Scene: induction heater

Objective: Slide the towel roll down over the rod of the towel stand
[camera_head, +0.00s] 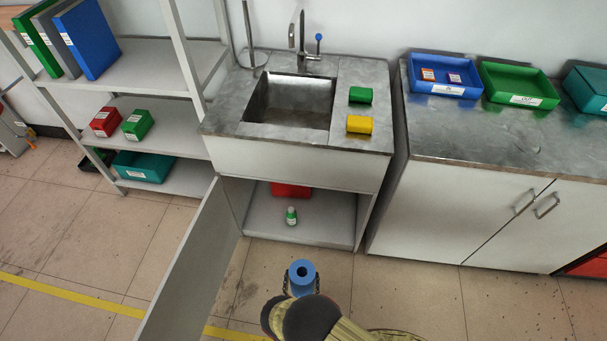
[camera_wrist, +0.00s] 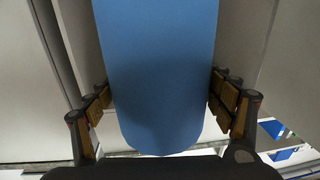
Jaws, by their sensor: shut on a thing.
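The blue towel roll (camera_head: 302,272) is upright in the head view, with its dark centre hole facing up. It is in front of the open sink cabinet. My gripper (camera_head: 302,284) is shut on it, one finger on each side. In the wrist view the roll (camera_wrist: 160,75) fills the middle between the finger pads of my gripper (camera_wrist: 161,103). The towel stand's thin upright rod (camera_head: 249,32) rises at the back left of the sink counter, from a round base (camera_head: 252,60). The rod's top is cut off by the picture edge. The roll is well apart from the rod.
The sink (camera_head: 290,100) and tap (camera_head: 300,38) are right of the stand. Green (camera_head: 361,95) and yellow (camera_head: 359,125) sponge-like blocks lie on the counter. The cabinet door (camera_head: 190,265) stands open at left. A shelf post (camera_head: 186,60) is left of the stand.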

